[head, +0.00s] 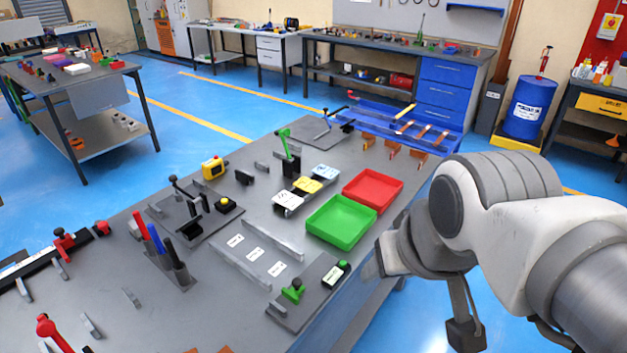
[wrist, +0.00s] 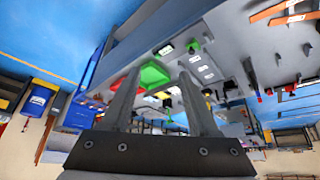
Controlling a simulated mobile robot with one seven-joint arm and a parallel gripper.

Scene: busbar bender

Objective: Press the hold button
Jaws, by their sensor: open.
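No button has a label I can read as "hold". A green button on a black box (head: 343,266) sits at the bench's near right edge, beside a white label and a green clamp (head: 292,290). Farther back are a yellow box with a red button (head: 213,168) and a low yellow and black button (head: 225,204). My gripper (wrist: 160,75) is open and empty in the wrist view, with its two fingers apart. In the head view my arm is at the right, past the bench edge; the fingers cannot be made out clearly there. The gripper appears clear of all buttons.
A green tray (head: 341,222) and a red tray (head: 373,190) lie on the bench near my arm. A pen holder (head: 170,267), a lever with a green handle (head: 287,145) and metal rails stand around. A blue drum (head: 529,107) stands at the back right.

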